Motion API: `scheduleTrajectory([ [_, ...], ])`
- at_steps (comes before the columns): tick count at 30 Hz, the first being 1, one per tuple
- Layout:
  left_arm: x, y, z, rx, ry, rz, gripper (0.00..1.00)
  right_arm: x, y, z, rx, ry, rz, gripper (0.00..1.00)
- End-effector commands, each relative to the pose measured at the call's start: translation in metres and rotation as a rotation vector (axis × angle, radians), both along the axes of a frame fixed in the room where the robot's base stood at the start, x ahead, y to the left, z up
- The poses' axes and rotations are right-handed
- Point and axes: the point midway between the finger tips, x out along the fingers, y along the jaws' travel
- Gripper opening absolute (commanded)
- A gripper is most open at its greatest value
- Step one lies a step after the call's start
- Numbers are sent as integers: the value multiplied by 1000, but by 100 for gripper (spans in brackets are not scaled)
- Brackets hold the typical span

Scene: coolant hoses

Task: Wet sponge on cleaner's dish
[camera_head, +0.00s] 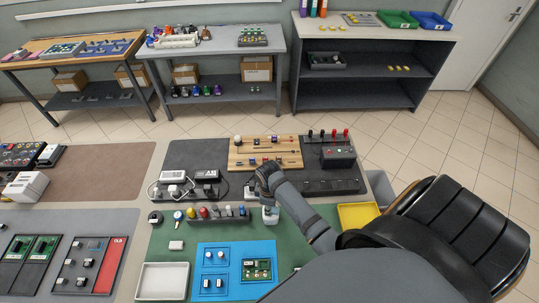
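My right arm reaches in from the lower right. Its dark gripper (267,184) is over the middle of the bench, at the near edge of a wooden board. Its fingers are too small and dark to tell whether they are open or shut. A small white and grey item (270,214) is just below it; I cannot tell if they touch. I cannot make out a sponge or a cleaner's dish for certain. A small whitish block (176,245) lies on the green mat (215,231). My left gripper is not in view.
A wooden board (240,151) with small tools lies behind the gripper. A blue mat (237,248) with small parts and a white tray (163,281) are in front. A yellow bin (356,216) is at the right. White units with cables (173,176) stand behind left.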

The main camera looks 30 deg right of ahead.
Motion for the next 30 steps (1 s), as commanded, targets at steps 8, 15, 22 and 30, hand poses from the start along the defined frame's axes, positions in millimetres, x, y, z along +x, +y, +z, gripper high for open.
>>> scheduleTrajectory([
  [8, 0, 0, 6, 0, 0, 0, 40, 1, 0, 26, -1, -2, 0, 0],
  [15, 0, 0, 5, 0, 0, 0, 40, 0, 0, 52, -1, -2, 0, 0],
  [22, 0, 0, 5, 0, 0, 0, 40, 0, 0, 60, 0, 0, 0, 0],
  [30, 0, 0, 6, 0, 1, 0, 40, 0, 0, 60, 0, 0, 0, 0],
])
